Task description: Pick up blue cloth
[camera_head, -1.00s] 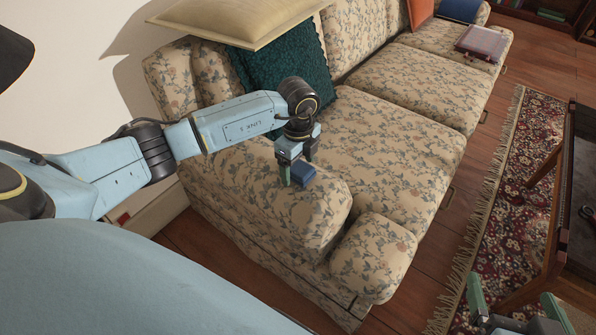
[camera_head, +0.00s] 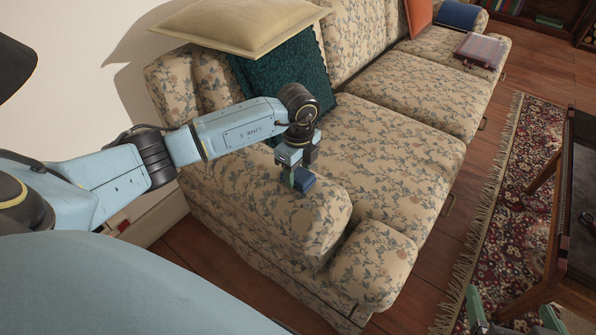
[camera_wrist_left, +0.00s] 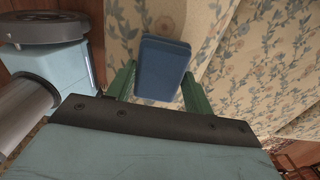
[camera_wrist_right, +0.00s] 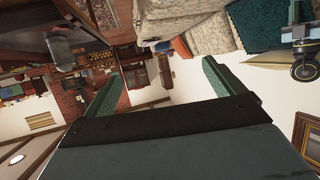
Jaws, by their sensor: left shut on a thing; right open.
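The blue cloth (camera_head: 304,182) is a small folded blue block at the armrest of the floral sofa. It also shows between the fingers in the left wrist view (camera_wrist_left: 163,68). My left gripper (camera_head: 297,178) is shut on the cloth, with one green finger on each side of it. I cannot tell whether the cloth still touches the armrest. My right gripper (camera_head: 512,318) is open and empty at the lower right, away from the sofa; its parted fingers show in the right wrist view (camera_wrist_right: 163,82).
The floral sofa armrest (camera_head: 310,222) lies under the left gripper. A teal cushion (camera_head: 290,78) and a cream cushion (camera_head: 240,25) are behind it. A dark wooden table (camera_head: 575,215) stands on the patterned rug (camera_head: 522,185) at right. The near seat is clear.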

